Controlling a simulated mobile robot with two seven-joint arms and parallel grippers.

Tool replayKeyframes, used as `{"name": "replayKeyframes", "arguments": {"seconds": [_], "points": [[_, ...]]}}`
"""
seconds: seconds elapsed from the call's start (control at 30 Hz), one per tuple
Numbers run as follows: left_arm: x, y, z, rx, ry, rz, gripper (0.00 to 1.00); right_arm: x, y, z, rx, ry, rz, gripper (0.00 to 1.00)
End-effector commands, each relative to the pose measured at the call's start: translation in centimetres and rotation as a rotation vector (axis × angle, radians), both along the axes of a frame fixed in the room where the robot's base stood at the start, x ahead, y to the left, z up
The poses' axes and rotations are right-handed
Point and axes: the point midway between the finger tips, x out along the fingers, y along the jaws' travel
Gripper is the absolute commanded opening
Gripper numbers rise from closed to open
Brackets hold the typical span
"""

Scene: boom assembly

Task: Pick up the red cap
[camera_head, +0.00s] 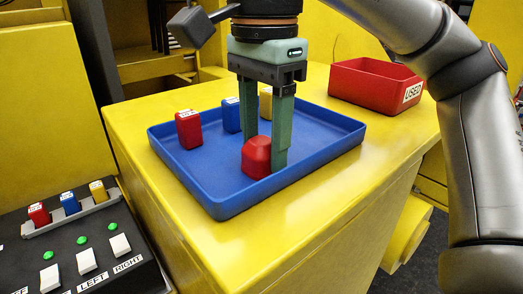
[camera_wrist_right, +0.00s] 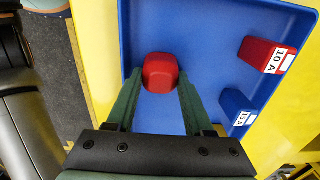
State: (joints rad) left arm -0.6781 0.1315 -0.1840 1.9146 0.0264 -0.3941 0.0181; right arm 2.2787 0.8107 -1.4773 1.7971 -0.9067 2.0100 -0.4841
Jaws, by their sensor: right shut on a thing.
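The red cap (camera_head: 256,157) is a rounded block low in the front part of the blue tray (camera_head: 215,207). My right gripper (camera_head: 264,156) points down into the tray and is shut on the red cap. In the right wrist view, the red cap (camera_wrist_right: 160,72) sits between the tips of the two green fingers (camera_wrist_right: 160,84). I cannot tell whether it touches the tray floor. My left gripper is not in view.
The tray also holds a red fuse (camera_head: 189,129), a blue fuse (camera_head: 231,115) and a yellow fuse (camera_head: 266,104), partly hidden. A red bin (camera_head: 375,87) marked USED stands behind right on the yellow surface (camera_head: 240,250). A switch panel (camera_head: 85,245) is at lower left.

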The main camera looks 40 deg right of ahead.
Motion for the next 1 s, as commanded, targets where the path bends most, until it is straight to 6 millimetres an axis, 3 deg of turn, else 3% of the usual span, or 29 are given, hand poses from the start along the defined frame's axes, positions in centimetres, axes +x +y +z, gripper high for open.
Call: {"name": "replayKeyframes", "arguments": {"seconds": [0.33,0.57,0.9,1.0], "points": [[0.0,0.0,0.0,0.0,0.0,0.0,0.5,0.0,0.1,0.7,-0.002,0.0,0.001,0.0],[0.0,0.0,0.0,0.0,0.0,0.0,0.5,0.0,0.0,3.1,-0.002,-0.006,-0.002,0.0],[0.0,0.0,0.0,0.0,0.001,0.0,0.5,-3.8,3.9,9.6,-0.002,-0.009,-0.003,0.0],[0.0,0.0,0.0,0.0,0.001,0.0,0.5,-5.8,5.9,10.5,-0.004,-0.005,0.004,0.0]]}}
